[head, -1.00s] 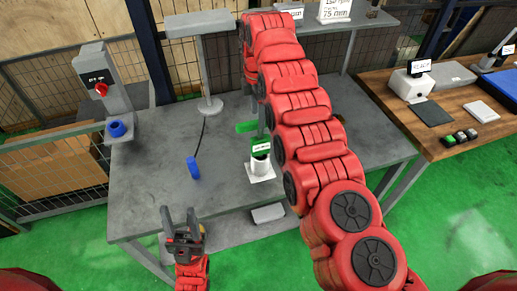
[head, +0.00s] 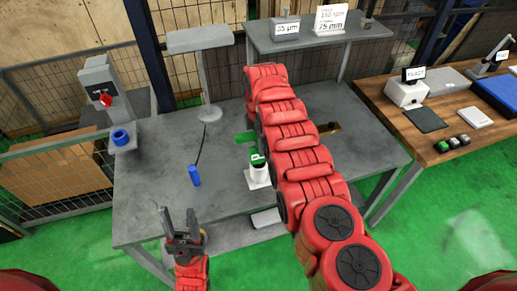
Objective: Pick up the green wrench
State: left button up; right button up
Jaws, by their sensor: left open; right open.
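A flat green piece (head: 245,137), which looks like the green wrench, lies on the grey table and is partly hidden behind my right arm. My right arm crosses the middle of the head view, and its gripper is hidden behind the arm's far end. I cannot tell how far that gripper is from the green piece. My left gripper (head: 178,214) is open and empty at the table's front left edge, well apart from the green piece.
A white holder with a green top (head: 258,172) stands just in front of the green piece. A blue cylinder (head: 194,176) stands on the grey table (head: 150,190). A grey lamp-like post (head: 207,80) and a raised shelf (head: 330,38) are behind. A brown piece (head: 328,128) lies right of my arm.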

grip_shut()
dwell(1.3)
